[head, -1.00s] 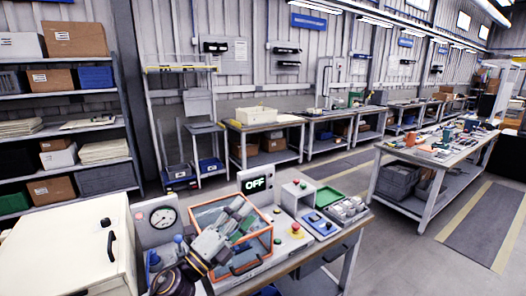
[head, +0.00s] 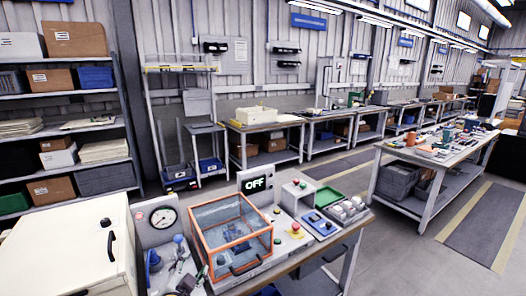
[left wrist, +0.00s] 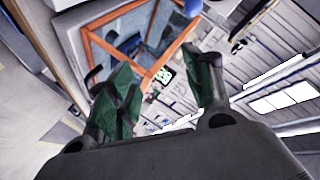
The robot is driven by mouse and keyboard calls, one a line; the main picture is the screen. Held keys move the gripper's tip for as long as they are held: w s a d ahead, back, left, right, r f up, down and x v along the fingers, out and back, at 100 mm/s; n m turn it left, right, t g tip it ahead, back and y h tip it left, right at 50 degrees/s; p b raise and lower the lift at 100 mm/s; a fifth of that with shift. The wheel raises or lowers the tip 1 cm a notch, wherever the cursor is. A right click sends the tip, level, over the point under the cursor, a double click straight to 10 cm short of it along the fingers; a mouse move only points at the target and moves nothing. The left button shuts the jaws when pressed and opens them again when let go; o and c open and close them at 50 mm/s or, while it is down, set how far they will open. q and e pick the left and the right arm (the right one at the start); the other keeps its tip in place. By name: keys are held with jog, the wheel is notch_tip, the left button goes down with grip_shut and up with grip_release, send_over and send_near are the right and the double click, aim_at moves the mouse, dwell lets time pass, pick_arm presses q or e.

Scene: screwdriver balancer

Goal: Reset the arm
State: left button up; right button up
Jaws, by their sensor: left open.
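My left gripper (left wrist: 163,82) is open and empty in the left wrist view, its two green-padded fingers wide apart. In the head view only a small dark part near the bottom edge could belong to my left arm; I cannot tell for sure. The orange-framed clear box (head: 234,270) stands on the bench and nothing of mine covers it. It also shows beyond the fingers in the left wrist view (left wrist: 172,51). A display (head: 256,183) reading OFF stands behind the box. My right gripper is in neither view.
A round gauge (head: 162,217) stands left of the box. A red button (head: 295,227), a green tray (head: 328,196) and a blue panel (head: 320,224) are to the right. A cream cabinet (head: 70,245) fills the lower left. Open floor lies beyond the bench.

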pick_arm(q)
jog(key=s+a+f+n+g+h, duration=0.1)
jog(key=s+f+n+g, duration=0.2)
jog(key=s+f+g, duration=0.6)
jog(key=s+f+n+g, duration=0.25)
jog(key=s+f, duration=0.45)
jog(key=s, duration=0.5)
notch_tip(320, 180, down, 33)
jog(key=s+a, duration=0.1)
jog(key=s, duration=0.2)
jog(key=s+a+f+g, duration=0.1)
jog(key=s+a+f, duration=0.1)
jog(key=s+f, duration=0.7)
jog(key=s+a+f, duration=0.3)
jog(key=s+f, duration=0.7)
jog(key=s, duration=0.2)
jog(key=shift+s+g, duration=0.3)
jog(key=shift+g, duration=0.05)
jog(key=shift+s+f, duration=0.1)
jog(key=shift+s, duration=0.05)
